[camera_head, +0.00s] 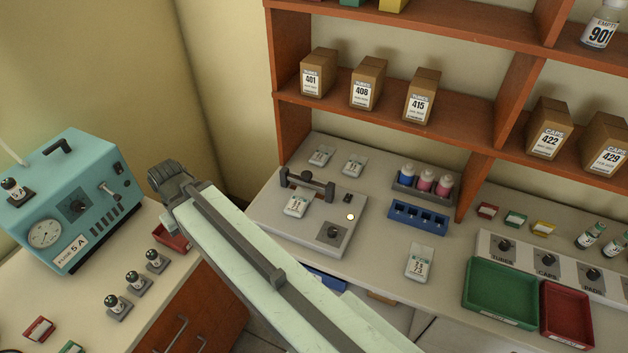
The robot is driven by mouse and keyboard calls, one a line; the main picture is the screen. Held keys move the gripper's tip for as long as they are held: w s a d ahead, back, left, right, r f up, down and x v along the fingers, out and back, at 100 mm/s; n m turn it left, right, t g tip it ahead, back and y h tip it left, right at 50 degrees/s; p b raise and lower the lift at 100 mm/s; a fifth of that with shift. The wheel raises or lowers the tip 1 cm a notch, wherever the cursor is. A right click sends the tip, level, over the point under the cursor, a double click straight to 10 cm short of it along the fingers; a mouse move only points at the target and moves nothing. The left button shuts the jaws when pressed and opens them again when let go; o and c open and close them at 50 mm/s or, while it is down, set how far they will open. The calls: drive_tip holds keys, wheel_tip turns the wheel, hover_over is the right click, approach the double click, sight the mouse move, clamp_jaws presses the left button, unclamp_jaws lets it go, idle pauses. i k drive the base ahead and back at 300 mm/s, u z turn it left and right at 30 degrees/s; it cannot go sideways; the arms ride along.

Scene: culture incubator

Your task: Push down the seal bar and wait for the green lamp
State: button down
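The sealer, a pale flat plate (269,218), sits on the bench in the middle. Its dark seal bar (308,181) is at the back edge, held up between dark posts. A small labelled white pouch (296,205) lies on the plate, just in front of the bar. A small round lamp (350,217) at the right of the plate looks pale yellow, not green. A dark knob (333,233) is at the front right. My gripper (168,175) is the dark end of my pale arm, left of the sealer and apart from it. Its fingers cannot be made out.
A teal machine (83,194) with a gauge stands on the left bench. Pouches, a bottle rack (421,188) and a blue rack (417,217) surround the sealer. A green tray (503,292) and a red tray (566,315) are at right. A shelf (455,109) overhangs the bench's back.

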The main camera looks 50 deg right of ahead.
sight(305, 179)
drive_tip(key=k, duration=1.55)
drive_tip(key=u, duration=1.5)
drive_tip(key=i, duration=1.25)
drive_tip(key=z, duration=2)
drive_tip(key=i, duration=1)
drive_tip(key=u, duration=0.05)
